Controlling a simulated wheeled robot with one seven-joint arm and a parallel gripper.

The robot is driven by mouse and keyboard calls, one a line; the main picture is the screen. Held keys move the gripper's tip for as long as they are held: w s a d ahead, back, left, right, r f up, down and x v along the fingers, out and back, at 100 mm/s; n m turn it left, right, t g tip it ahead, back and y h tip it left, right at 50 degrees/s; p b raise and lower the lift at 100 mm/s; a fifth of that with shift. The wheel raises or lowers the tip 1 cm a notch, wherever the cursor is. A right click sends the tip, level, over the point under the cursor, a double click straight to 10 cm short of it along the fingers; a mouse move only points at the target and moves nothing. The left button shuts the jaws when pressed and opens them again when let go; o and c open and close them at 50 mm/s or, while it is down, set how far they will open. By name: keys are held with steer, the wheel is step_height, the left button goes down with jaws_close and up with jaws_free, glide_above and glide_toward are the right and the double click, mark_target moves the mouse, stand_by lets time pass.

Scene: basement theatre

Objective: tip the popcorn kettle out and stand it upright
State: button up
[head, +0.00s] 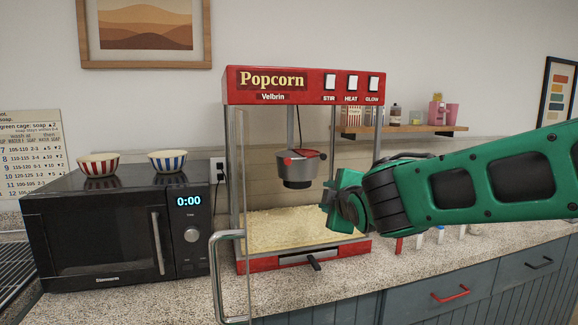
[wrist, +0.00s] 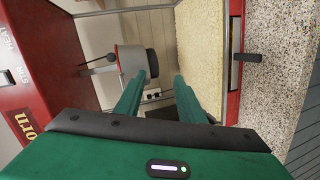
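The popcorn kettle (head: 297,170) is a grey metal pot with a dark base and red parts near its rim. It hangs upright inside the red popcorn machine (head: 300,86), above a bed of popcorn (head: 290,230). My gripper (head: 330,203) is at the machine's open front, to the right of the kettle and lower. In the wrist view its two green fingers (wrist: 165,78) are apart with nothing between them. The kettle's far side is hidden.
The glass door with its metal handle (head: 228,278) stands open at the machine's left front. A black microwave (head: 105,235) with a red-striped bowl (head: 98,165) and a blue-striped bowl (head: 168,162) is to the left. The counter (head: 420,265) in front right is mostly clear.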

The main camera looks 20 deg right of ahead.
mark_target(288, 163)
steer(key=w+a+r+n+t+y, duration=0.2)
steer(key=w+a+r+n+t, duration=0.15)
steer(key=a+r, duration=0.3)
steer(key=shift+n, duration=0.45)
steer(key=w, duration=0.9)
steer(key=shift+w+a, duration=0.2)
steer(key=shift+w, duration=0.15)
steer(key=shift+c, duration=0.6)
